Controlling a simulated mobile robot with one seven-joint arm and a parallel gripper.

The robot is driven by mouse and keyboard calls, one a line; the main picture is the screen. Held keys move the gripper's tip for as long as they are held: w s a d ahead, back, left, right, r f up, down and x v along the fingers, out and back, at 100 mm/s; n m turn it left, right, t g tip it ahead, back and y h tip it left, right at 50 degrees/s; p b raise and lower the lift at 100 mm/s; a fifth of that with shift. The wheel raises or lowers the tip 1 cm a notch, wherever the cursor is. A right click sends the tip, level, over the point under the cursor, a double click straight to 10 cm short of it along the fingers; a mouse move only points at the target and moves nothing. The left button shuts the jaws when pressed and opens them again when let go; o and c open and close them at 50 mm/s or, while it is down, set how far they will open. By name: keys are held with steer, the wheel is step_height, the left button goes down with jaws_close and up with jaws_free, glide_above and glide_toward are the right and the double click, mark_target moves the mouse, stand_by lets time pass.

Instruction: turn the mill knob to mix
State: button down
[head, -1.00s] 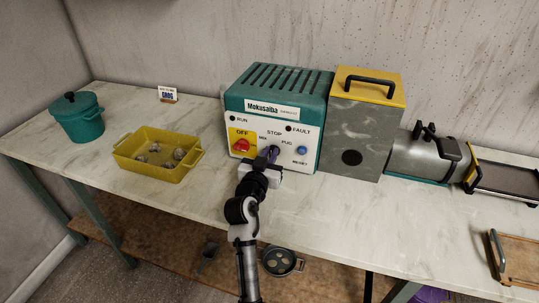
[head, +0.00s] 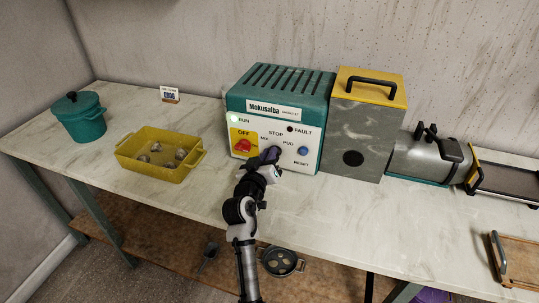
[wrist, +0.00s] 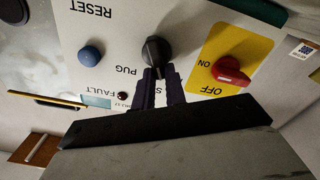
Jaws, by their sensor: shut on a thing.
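The mill's control box (head: 278,108) is teal with a white front panel marked MIX, STOP and PUG. My gripper (head: 269,156) is at this panel, shut on the black mill knob (wrist: 156,50), seen in the upside-down wrist view. There, its dark fingers (wrist: 160,82) close on the knob's near part. In the head view the gripper hides the knob and looks tilted. The RUN lamp (head: 234,118) is lit pale green and the FAULT lamp (head: 290,128) is dark. The red OFF/ON switch (head: 243,146) sits on a yellow plate.
A blue RESET button (head: 303,151) is right of the knob. A grey hopper (head: 362,125) with a yellow lid and a metal barrel (head: 426,157) adjoin the box. A yellow tray (head: 150,168) and teal pot (head: 79,117) stand left. The bench front (head: 330,220) is clear.

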steer(key=shift+a+f+n, duration=0.1)
steer(key=shift+a+n, duration=0.05)
steer(key=shift+n, duration=1.05)
steer(key=c, duration=1.4)
jaws_free()
steer(key=shift+c, duration=0.2)
steer(key=b+v, duration=0.3)
steer(key=v, duration=1)
steer(key=shift+s+b, duration=0.35)
steer(key=shift+b, duration=0.05)
